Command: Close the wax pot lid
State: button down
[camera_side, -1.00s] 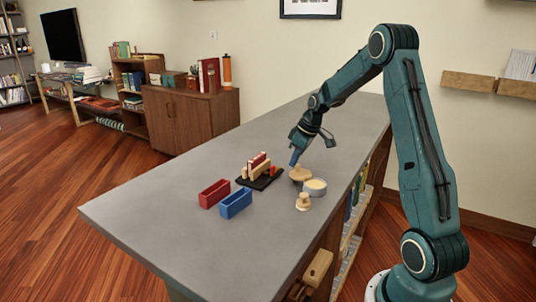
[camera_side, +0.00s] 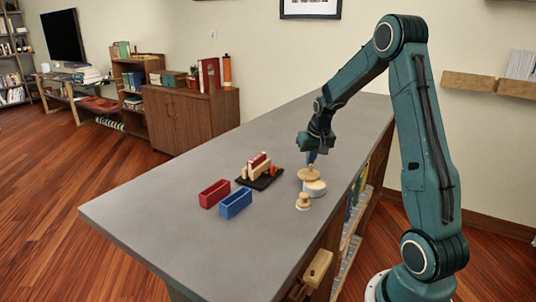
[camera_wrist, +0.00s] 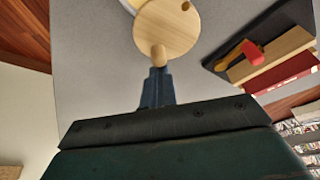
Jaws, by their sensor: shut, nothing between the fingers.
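The wax pot (camera_side: 315,189) is a short pale-grey round pot on the counter, with pale yellow wax showing earlier. Its round wooden lid (camera_side: 308,174) lies partly across the pot's far side, leaving the near part uncovered. In the wrist view the lid (camera_wrist: 178,32) is a light wood disc with a short upright peg (camera_wrist: 158,52) at its near edge and a small dark spot near its far edge. A sliver of the pot (camera_wrist: 129,5) shows past it. My gripper (camera_side: 310,160) is shut and empty; its tips (camera_wrist: 157,72) are right at the peg, seemingly touching it.
A small wooden knobbed piece (camera_side: 303,202) stands just in front of the pot. A black tray (camera_side: 262,181) with wooden and red pieces lies left of the lid. A red box (camera_side: 214,194) and a blue box (camera_side: 236,204) stand further left. The counter's front left is clear.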

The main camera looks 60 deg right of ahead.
jog(key=m, duration=0.1)
jog(key=s+m, duration=0.1)
jog(key=shift+s+m+g+h, duration=0.3)
jog(key=shift+m+g, duration=0.1)
jog(key=m, duration=0.1)
jog(key=s+m, duration=0.1)
jog(key=shift+s+a+m+g, duration=0.1)
jog(key=shift+s+m+g, duration=0.15)
jog(key=shift+m+g, duration=0.15)
jog(key=m, duration=0.1)
jog(key=s+m, duration=0.1)
jog(key=shift+s+a+m+g+h, duration=0.2)
jog(key=shift+a+m+g+h, duration=0.1)
jog(key=shift+m+g, duration=0.1)
jog(key=m, duration=0.1)
jog(key=s+a+m, duration=0.1)
jog(key=shift+s+m+g, duration=0.1)
jog(key=shift+m+g, duration=0.2)
jog(key=shift+g, duration=0.1)
jog(key=m, duration=0.1)
jog(key=s+a+m+g, duration=0.1)
jog(key=shift+m, duration=0.4)
jog(key=m, duration=0.1)
jog(key=a+m, duration=0.1)
jog(key=m, duration=0.1)
jog(key=shift+s+a+g+y, duration=0.3)
jog(key=shift+s+g+y, duration=0.05)
jog(key=shift+g+y, duration=0.05)
jog(key=shift+s+a, duration=0.1)
jog(key=shift+a, duration=0.5)
